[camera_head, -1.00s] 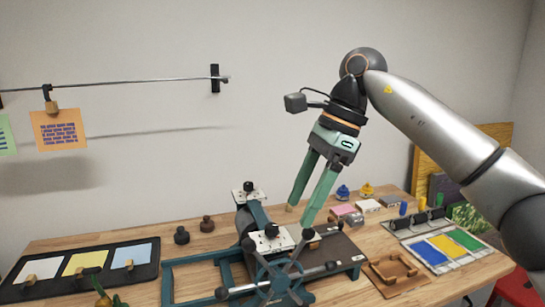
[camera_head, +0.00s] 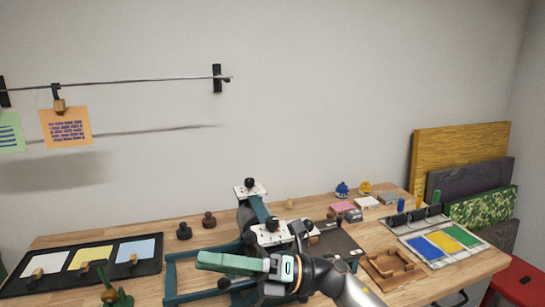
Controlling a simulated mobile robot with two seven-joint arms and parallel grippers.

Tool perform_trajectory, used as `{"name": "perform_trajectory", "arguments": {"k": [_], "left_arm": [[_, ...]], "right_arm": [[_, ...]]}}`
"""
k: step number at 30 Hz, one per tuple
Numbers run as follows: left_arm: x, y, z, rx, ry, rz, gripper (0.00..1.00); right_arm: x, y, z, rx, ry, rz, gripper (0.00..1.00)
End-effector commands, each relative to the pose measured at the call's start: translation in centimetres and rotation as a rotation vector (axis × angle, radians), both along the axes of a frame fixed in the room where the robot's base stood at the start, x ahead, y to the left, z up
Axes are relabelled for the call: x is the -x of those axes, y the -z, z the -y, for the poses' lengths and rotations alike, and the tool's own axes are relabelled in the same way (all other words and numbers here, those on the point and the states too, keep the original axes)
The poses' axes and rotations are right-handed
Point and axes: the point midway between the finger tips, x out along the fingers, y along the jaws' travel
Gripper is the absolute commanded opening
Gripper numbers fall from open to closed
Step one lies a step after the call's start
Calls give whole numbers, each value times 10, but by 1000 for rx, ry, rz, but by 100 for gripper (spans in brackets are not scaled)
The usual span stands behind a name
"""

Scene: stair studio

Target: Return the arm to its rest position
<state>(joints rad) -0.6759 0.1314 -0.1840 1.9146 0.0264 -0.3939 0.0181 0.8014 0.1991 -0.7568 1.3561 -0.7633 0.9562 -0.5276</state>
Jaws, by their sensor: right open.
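My right gripper (camera_head: 205,262) is low in the front middle of the head view. Its green fingers point left, and its arm (camera_head: 345,290) comes in from the lower right. The fingers overlap from this side, so the gap between them is hard to see; they are open and nothing shows in them. The gripper hides part of the teal-framed press (camera_head: 205,287) on the wooden table (camera_head: 110,238). I cannot tell how far above the press it is. My left gripper is not in view.
A black tray (camera_head: 66,289) with coloured cards lies at the left. Two dark knobs (camera_head: 209,220) stand behind the press. A wooden frame (camera_head: 393,266) and a colour tray (camera_head: 470,250) lie at the right. A red stool (camera_head: 520,283) stands beyond the table's right end.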

Motion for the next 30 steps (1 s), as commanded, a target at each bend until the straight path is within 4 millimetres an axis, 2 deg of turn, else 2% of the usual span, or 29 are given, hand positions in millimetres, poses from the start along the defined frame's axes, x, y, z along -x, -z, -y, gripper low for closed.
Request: {"name": "perform_trajectory", "arguments": {"k": [1, 5, 8, 13, 16, 20, 21, 24, 27, 30], "left_arm": [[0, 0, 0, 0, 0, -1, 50], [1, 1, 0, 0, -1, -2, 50], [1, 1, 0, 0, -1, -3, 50], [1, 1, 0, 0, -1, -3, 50], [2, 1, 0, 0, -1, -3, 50], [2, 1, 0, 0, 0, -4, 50], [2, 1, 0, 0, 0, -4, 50], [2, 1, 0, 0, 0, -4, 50], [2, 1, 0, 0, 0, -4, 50], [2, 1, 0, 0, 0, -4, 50]], "right_arm": [[-3, 10, 5, -66, 44, -125, 67], [-21, 35, 28, -226, 173, -449, 67], [-33, 67, 53, -340, 274, -704, 67], [-38, 144, 104, -518, 455, -1145, 67], [-27, 199, 137, -614, 565, -1403, 67], [8, 275, 179, -734, 719, -1733, 67], [24, 298, 191, -770, 768, -1833, 67], [70, 348, 218, -853, 888, -2062, 67], [114, 385, 238, -919, 991, -2242, 67], [150, 408, 251, -966, 1070, -2369, 67]]}}
